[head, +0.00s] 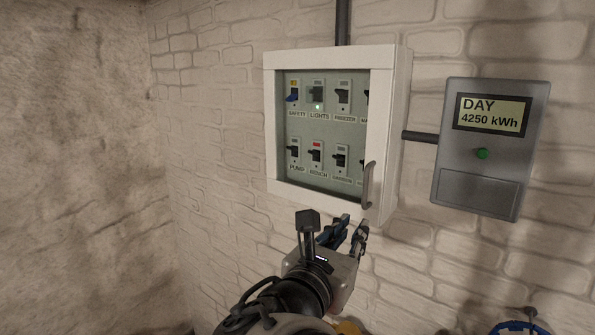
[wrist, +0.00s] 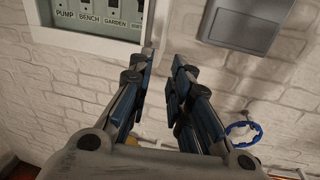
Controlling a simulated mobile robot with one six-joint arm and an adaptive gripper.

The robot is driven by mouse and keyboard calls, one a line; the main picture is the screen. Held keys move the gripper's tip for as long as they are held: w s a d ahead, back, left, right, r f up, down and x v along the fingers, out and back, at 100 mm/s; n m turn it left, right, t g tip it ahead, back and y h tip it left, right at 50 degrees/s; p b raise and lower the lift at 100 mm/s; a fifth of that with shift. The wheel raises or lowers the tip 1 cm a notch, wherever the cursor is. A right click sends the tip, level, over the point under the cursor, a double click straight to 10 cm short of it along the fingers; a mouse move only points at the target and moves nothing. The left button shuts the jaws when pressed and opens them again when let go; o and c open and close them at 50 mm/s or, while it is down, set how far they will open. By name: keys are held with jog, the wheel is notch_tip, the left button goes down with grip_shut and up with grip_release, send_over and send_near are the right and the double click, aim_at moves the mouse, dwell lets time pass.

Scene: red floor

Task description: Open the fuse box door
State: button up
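The fuse box (head: 391,130) is a white cabinet on the brick wall. Its white-framed, glazed door (head: 325,194) looks shut, with several labelled switches behind the pane. A grey vertical bar handle (head: 367,186) sits at the door's lower right. My gripper (head: 353,226) is just below the handle, apart from it in the head view. The wrist view shows my gripper (wrist: 163,58) open, with an empty gap between its two fingers. The door's lower frame (wrist: 85,42) is at the upper left there, and the left fingertip overlaps its right end.
A grey meter box (head: 490,150) reading "DAY 4250 kWh" hangs to the right; it also shows in the wrist view (wrist: 246,24). A blue round valve wheel (wrist: 243,132) is lower right. The wall left of the fuse box is bare.

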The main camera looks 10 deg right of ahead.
jog(key=a+r+n, duration=0.1)
jog(key=r, duration=0.1)
jog(key=p, duration=0.1)
send_near(365, 189)
jog(key=shift+t, duration=0.4)
jog(key=x, duration=1)
jog(key=shift+w+d+f, duration=0.15)
jog(key=shift+d+f, duration=0.05)
jog(key=shift+d, duration=0.05)
jog(key=shift+c, duration=0.3)
grip_shut()
